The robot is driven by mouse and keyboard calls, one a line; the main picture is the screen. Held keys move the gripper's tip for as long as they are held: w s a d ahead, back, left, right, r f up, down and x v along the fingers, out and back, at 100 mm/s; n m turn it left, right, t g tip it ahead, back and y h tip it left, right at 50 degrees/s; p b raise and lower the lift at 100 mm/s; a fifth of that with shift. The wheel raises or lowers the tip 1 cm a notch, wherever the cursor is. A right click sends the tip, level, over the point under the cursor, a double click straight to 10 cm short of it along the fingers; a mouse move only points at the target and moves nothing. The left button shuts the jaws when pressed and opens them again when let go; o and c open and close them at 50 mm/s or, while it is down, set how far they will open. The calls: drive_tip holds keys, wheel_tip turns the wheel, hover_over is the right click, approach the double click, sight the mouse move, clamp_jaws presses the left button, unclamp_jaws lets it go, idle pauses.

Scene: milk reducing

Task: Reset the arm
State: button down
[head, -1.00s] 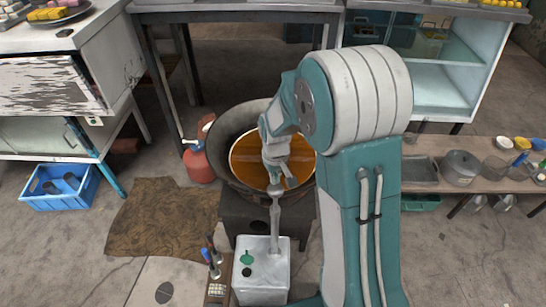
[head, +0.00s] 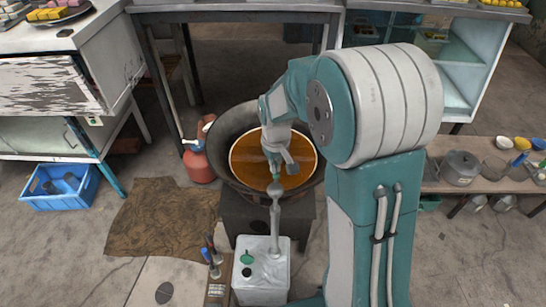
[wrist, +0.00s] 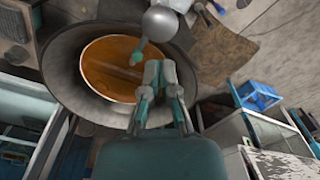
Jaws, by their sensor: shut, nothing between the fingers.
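My gripper (head: 275,172) is above the wide dark pan (head: 232,125), which holds orange-brown liquid (head: 248,155). In the wrist view my gripper (wrist: 155,65) has its fingers together with nothing seen between them, over the near side of the liquid (wrist: 105,70). A grey ladle-like tool (head: 275,195) with a rounded head stands between the pan's near rim and the white canister; its round head (wrist: 160,22) shows just beyond my fingertips in the wrist view. I cannot tell whether my fingertips touch it.
A white canister (head: 262,285) stands in front of the dark stove (head: 240,215). A red gas cylinder (head: 198,165) is left of the pan. A low bench (head: 435,178) with pots is at right. A blue crate (head: 58,198) and brown mat (head: 150,225) lie at left.

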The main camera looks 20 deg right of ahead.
idle(0.3)
drive_tip(key=s+r+m+t, duration=0.2)
drive_tip(key=s+r+t, duration=0.3)
drive_tip(key=s+r, duration=1.3)
drive_tip(key=s, duration=0.3)
drive_tip(key=shift+t, duration=0.3)
